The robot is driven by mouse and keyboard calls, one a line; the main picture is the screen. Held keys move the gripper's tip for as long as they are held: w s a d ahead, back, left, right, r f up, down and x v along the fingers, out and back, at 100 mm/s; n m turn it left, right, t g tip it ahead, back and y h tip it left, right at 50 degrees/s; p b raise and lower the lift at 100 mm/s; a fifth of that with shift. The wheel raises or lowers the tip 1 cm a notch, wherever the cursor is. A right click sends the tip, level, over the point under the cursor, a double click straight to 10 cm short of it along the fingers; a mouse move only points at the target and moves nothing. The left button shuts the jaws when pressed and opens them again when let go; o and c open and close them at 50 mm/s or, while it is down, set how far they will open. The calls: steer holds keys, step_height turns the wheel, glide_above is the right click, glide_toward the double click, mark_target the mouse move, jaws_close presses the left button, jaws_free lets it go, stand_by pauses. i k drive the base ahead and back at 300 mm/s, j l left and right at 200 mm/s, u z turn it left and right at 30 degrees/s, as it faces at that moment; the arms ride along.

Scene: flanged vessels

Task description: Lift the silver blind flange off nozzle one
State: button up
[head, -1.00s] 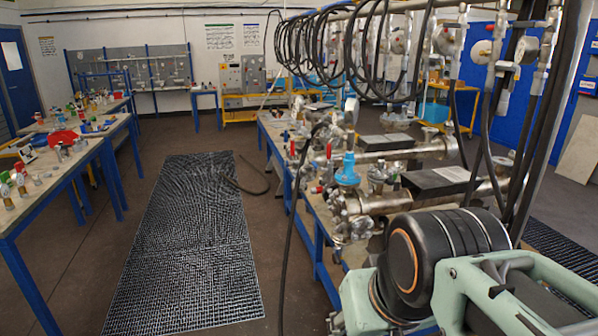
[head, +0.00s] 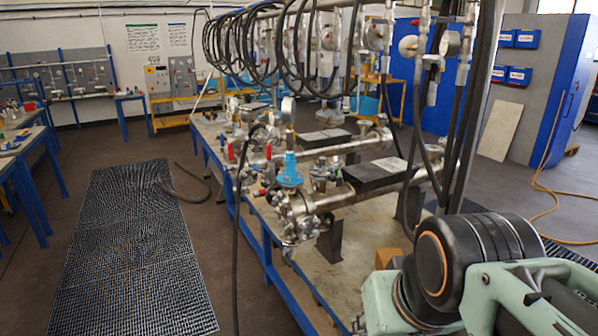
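Silver flanged vessels lie on the workbench in the middle of the head view. The nearer horizontal vessel (head: 340,196) has a bolted flange cluster (head: 297,216) at its left end, with a blue fitting (head: 290,170) above it. A farther vessel (head: 335,150) lies behind it. I cannot tell which part is nozzle one or its blind flange at this size. My arm (head: 470,260), pale green with a dark round joint, fills the lower right in front of the bench. My gripper is not in view.
Black hoses (head: 290,45) hang from a pipe rack over the bench (head: 345,270). One hose drops in front of the bench's left side. A floor grating (head: 125,250) runs along the left aisle. A small cardboard box (head: 388,258) sits near my arm.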

mark_target(323, 159)
steer(key=j+u, duration=0.1)
steer(key=u, duration=0.65)
steer(key=i+j+u, duration=0.1)
steer(key=j+u, duration=0.25)
steer(key=i+j+u, duration=0.1)
steer(key=j+u, duration=0.2)
steer(key=i+j+u, duration=0.15)
steer(key=j+u, duration=0.2)
steer(key=i+j+u, duration=0.75)
steer(key=i+j, duration=0.15)
steer(key=i+z, duration=0.4)
steer(key=i+j+z, duration=0.25)
steer(key=i+z, duration=0.15)
steer(key=i, duration=0.2)
steer(key=i+z, duration=0.35)
steer(key=i+l+z, duration=0.1)
steer(key=z, duration=0.2)
steer(key=i+j+z, duration=0.1)
steer(key=i+z, duration=0.25)
steer(key=i+l+z, duration=0.1)
steer(key=i+z, duration=0.35)
steer(key=z, duration=0.25)
steer(key=i+z, duration=0.3)
steer(key=i+l+z, duration=0.25)
steer(key=i, duration=0.2)
steer(key=i+z, duration=0.3)
steer(key=i, duration=0.15)
